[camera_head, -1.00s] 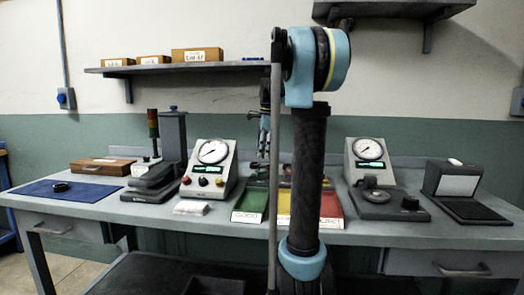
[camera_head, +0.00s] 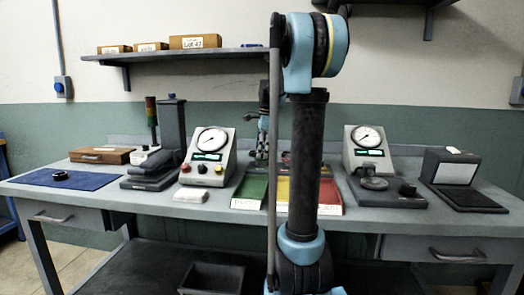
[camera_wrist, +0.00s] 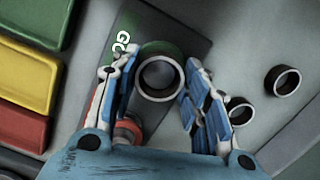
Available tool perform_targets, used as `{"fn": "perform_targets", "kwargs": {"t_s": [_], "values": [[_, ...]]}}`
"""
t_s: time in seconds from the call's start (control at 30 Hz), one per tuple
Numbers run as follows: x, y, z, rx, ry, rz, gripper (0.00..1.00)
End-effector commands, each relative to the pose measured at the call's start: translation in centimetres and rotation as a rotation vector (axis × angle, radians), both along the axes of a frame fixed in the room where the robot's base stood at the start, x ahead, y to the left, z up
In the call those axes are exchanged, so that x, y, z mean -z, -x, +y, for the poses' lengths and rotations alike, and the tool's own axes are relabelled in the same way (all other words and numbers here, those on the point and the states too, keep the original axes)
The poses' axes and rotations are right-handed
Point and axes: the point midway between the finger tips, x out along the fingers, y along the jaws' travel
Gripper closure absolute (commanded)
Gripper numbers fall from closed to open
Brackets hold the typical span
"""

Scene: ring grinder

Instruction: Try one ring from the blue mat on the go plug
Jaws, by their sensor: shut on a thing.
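My gripper (camera_wrist: 158,75) is shut on a metal ring (camera_wrist: 143,92), with one finger on each side of it. The ring is over the green end of a dark block marked GO (camera_wrist: 187,42). A grey round face shows inside the ring; I cannot tell whether the ring is around the go plug or just above it. A red plug (camera_wrist: 130,130) is beside the left finger, partly hidden. In the head view my gripper (camera_head: 262,138) is small and partly behind my arm. The blue mat (camera_head: 95,181) lies at the left with one dark ring (camera_head: 60,175) on it.
Two loose rings, one farther out (camera_wrist: 271,82) and one by the right finger (camera_wrist: 232,120), lie on the grey surface. Green (camera_head: 250,190), yellow (camera_head: 303,195) and red (camera_head: 328,195) trays are close by. Dial gauges (camera_head: 210,142) and (camera_head: 368,138) stand either side.

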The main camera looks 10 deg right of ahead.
Motion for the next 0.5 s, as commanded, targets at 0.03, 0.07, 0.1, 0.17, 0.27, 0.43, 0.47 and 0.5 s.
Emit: {"fn": "perform_targets", "kwargs": {"t_s": [0.03, 0.07, 0.1, 0.17, 0.27, 0.43, 0.47, 0.5], "values": [[0.04, 0.0, 0.02, 0.0, 0.0, 0.0, 0.84], [0.06, 0.0, 0.03, 0.0, 0.0, 0.0, 0.84], [0.07, 0.0, 0.04, 0.0, 0.0, 0.0, 0.84], [0.07, 0.0, 0.04, -0.001, 0.0, 0.0, 0.84], [0.06, 0.01, 0.05, -0.001, 0.0, 0.0, 0.84], [0.05, 0.01, 0.06, -0.001, 0.0, 0.0, 0.34], [0.05, 0.01, 0.06, -0.001, 0.0, 0.0, 0.34], [0.05, 0.01, 0.06, -0.001, 0.0, 0.0, 0.34]]}}
